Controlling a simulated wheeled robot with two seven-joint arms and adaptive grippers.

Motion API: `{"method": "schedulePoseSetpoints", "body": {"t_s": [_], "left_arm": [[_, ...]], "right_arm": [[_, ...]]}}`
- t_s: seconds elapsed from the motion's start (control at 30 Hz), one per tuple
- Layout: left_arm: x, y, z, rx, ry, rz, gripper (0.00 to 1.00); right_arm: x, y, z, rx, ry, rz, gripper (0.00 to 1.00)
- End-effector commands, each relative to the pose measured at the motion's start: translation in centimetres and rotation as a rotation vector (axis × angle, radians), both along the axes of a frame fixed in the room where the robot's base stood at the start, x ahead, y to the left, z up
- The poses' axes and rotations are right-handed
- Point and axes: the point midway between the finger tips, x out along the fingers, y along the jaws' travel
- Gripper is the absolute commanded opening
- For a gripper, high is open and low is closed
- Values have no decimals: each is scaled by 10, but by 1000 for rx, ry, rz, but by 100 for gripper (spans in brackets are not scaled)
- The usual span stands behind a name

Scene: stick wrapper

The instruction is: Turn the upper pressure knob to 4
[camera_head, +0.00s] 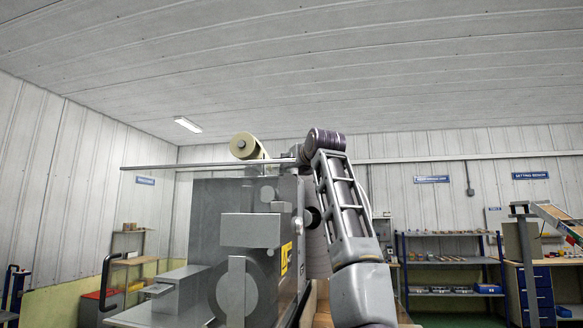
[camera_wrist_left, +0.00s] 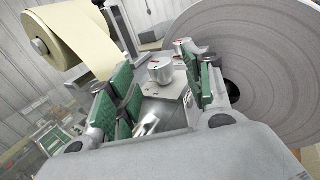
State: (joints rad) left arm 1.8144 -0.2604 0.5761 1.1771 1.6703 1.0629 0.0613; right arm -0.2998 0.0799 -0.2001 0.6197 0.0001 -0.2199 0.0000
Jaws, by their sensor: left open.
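In the left wrist view, a pale round knob (camera_wrist_left: 160,72) with a red mark on top sits on a grey metal bracket (camera_wrist_left: 165,112). A second pale knob (camera_wrist_left: 183,46) with a red mark shows farther back; I cannot tell which is the upper one. My left gripper (camera_wrist_left: 157,78) is open, its green-padded fingers on either side of the nearer knob, with visible gaps. The dial readings are too small to read. In the head view, the grey wrapper machine (camera_head: 205,212) stands ahead, and my left arm partly covers its right side. The knobs cannot be made out there. My right gripper is out of view.
A large grey paper roll (camera_wrist_left: 265,50) stands close to the right finger. A cream roll (camera_wrist_left: 40,38) with its strip hangs at the left; it also tops the machine in the head view (camera_head: 243,147). Shelves (camera_head: 450,262) stand far back on the right.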

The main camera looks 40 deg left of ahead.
Motion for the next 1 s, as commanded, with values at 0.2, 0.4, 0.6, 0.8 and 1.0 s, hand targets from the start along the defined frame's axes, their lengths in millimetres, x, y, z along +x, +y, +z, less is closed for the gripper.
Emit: {"method": "schedulePoseSetpoints", "body": {"t_s": [0.2, 0.4, 0.6, 0.8, 1.0], "left_arm": [[-13, -24, 0, -1, -2, -3, 51], [-26, -45, 0, 1, -1, -3, 51], [-38, -63, 0, 1, -1, -1, 51], [-45, -75, 0, 1, -1, -1, 51], [-47, -78, 0, 0, 0, -1, 51]], "right_arm": [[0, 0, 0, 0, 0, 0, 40], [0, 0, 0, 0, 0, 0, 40], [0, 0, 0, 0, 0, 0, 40], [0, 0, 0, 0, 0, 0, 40], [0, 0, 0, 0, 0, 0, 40]]}}
